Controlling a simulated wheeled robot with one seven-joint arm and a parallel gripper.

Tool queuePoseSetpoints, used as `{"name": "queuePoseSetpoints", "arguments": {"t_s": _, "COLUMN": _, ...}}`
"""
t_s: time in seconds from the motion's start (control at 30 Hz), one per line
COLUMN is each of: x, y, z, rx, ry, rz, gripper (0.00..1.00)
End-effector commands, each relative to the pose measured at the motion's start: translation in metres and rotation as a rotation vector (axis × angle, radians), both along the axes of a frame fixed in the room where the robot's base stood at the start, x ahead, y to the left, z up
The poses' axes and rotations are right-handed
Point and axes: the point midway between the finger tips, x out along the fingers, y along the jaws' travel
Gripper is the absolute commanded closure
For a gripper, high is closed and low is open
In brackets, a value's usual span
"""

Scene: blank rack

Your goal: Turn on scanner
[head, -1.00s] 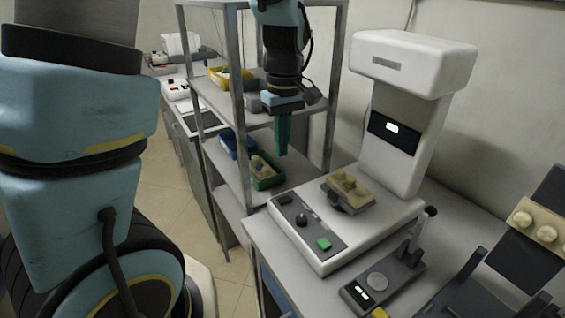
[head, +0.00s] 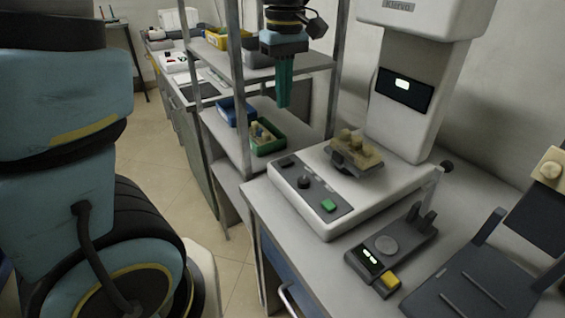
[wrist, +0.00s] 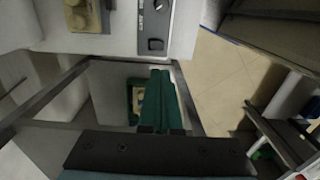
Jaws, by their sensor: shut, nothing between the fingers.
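The scanner is a white machine with a tall column (head: 405,120) and a low base (head: 345,215). Its dark front panel (head: 318,194) carries a black switch (head: 288,161), a round black knob (head: 304,182) and a green button (head: 329,205). A small display on the column is lit. My gripper (head: 284,104) has teal fingers, shut and empty, pointing down beyond the base's left end, apart from the panel. In the wrist view the fingertips (wrist: 160,73) lie below the panel's end (wrist: 155,30); the green button is out of that view.
A tan part sits in a holder (head: 352,162) on the scanner base. A metal rack (head: 235,130) with blue (head: 232,112) and green bins (head: 268,138) stands left, close to my gripper. A small dark device (head: 385,255) and dark stand (head: 470,285) occupy the bench's front right.

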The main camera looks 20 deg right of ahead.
Motion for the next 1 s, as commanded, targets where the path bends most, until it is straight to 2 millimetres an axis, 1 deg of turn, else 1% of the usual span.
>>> {"name": "queuePoseSetpoints", "arguments": {"t_s": 0.03, "x": -0.001, "y": 0.0, "z": -0.004, "rx": -0.003, "ry": -0.001, "rz": -0.002, "gripper": 1.0}}
{"name": "queuePoseSetpoints", "arguments": {"t_s": 0.3, "x": -0.001, "y": 0.001, "z": 0.001, "rx": -0.002, "ry": 0.003, "rz": -0.001, "gripper": 1.0}}
{"name": "queuePoseSetpoints", "arguments": {"t_s": 0.47, "x": -0.001, "y": 0.001, "z": 0.001, "rx": -0.002, "ry": 0.002, "rz": -0.001, "gripper": 1.0}}
{"name": "queuePoseSetpoints", "arguments": {"t_s": 0.57, "x": -0.001, "y": 0.001, "z": -0.003, "rx": -0.002, "ry": 0.003, "rz": -0.001, "gripper": 1.0}}
{"name": "queuePoseSetpoints", "arguments": {"t_s": 0.67, "x": -0.001, "y": 0.001, "z": -0.013, "rx": 0.0, "ry": 0.004, "rz": -0.001, "gripper": 1.0}}
{"name": "queuePoseSetpoints", "arguments": {"t_s": 0.77, "x": -0.002, "y": 0.002, "z": -0.03, "rx": 0.002, "ry": 0.005, "rz": 0.001, "gripper": 1.0}}
{"name": "queuePoseSetpoints", "arguments": {"t_s": 1.0, "x": -0.002, "y": 0.003, "z": -0.08, "rx": 0.002, "ry": 0.006, "rz": 0.0, "gripper": 1.0}}
